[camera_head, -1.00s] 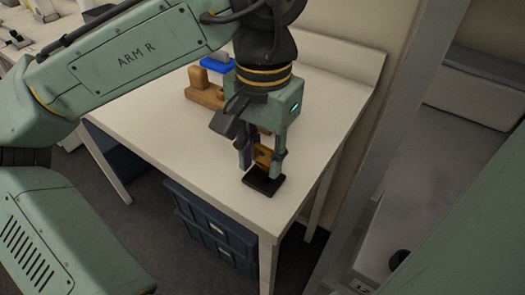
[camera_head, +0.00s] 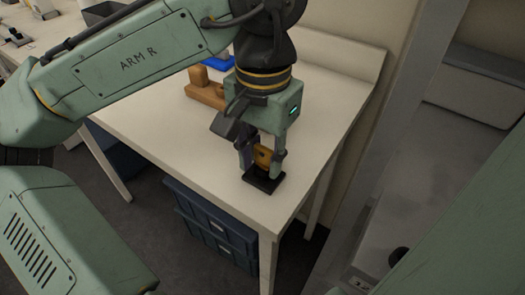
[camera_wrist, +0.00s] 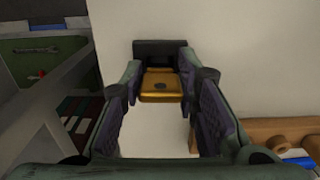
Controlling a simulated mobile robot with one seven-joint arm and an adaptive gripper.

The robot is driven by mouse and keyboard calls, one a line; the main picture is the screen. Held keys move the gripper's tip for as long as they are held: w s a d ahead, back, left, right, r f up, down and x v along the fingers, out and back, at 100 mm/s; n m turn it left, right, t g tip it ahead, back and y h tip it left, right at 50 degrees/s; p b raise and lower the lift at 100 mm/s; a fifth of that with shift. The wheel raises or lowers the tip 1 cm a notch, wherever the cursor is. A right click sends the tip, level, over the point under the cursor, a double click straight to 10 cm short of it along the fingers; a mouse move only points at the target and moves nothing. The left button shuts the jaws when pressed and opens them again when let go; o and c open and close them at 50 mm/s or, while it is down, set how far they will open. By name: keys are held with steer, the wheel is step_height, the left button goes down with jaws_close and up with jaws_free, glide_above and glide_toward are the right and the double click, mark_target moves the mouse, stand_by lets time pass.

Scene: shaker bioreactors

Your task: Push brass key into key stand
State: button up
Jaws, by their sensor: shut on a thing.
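The brass key (camera_head: 263,156) is between my gripper's fingers, and its gold, flat body also shows in the wrist view (camera_wrist: 161,86). My gripper (camera_head: 263,160) is shut on the key and points down over the front corner of the table. The black key stand (camera_head: 264,182) lies on the table directly below the key. In the wrist view the stand (camera_wrist: 160,47) shows just beyond the key. The key's lower end is hidden, so I cannot tell how deep it sits in the stand.
The stand is on the pale table (camera_head: 170,140), near its front right corner edge. A wooden block piece (camera_head: 206,91) and a blue item (camera_head: 215,63) stand further back. Blue crates (camera_head: 210,225) are under the table. The table's left front is clear.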

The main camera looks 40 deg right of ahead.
mark_target(264, 149)
steer(key=shift+f, duration=0.3)
stand_by(0.5)
steer(key=o, duration=1.2)
steer(key=shift+c, duration=0.2)
steer(key=shift+r, duration=0.1)
step_height(264, 149, up, 12)
steer(key=shift+f, duration=0.1)
steer(key=shift+d, duration=0.1)
